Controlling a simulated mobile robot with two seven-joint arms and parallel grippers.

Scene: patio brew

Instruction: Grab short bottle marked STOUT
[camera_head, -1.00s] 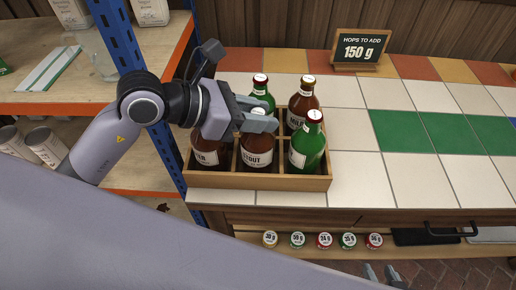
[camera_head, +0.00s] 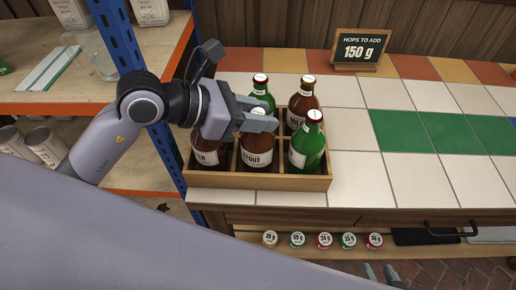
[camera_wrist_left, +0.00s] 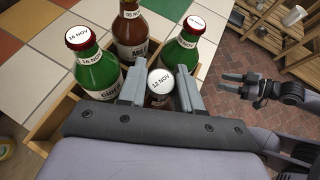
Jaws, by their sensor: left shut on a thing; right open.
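The brown STOUT bottle (camera_head: 257,155) stands upright in the front middle compartment of the wooden crate (camera_head: 258,182). My left gripper (camera_head: 262,116) reaches in from the left and is shut around its neck. In the left wrist view the white cap (camera_wrist_left: 160,80) marked 12 NOV sits between the two fingers (camera_wrist_left: 160,88). My right gripper (camera_head: 383,274) shows low at the bottom edge, open and empty. It is also in the left wrist view (camera_wrist_left: 232,84).
A green bottle (camera_head: 307,150) stands right of the stout, a brown one (camera_head: 207,152) left. A brown bottle (camera_head: 304,100) and a green bottle (camera_head: 261,94) stand behind. A sign (camera_head: 358,48) reads 150 g. Tiles to the right are clear. Jars (camera_head: 323,240) line a lower shelf.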

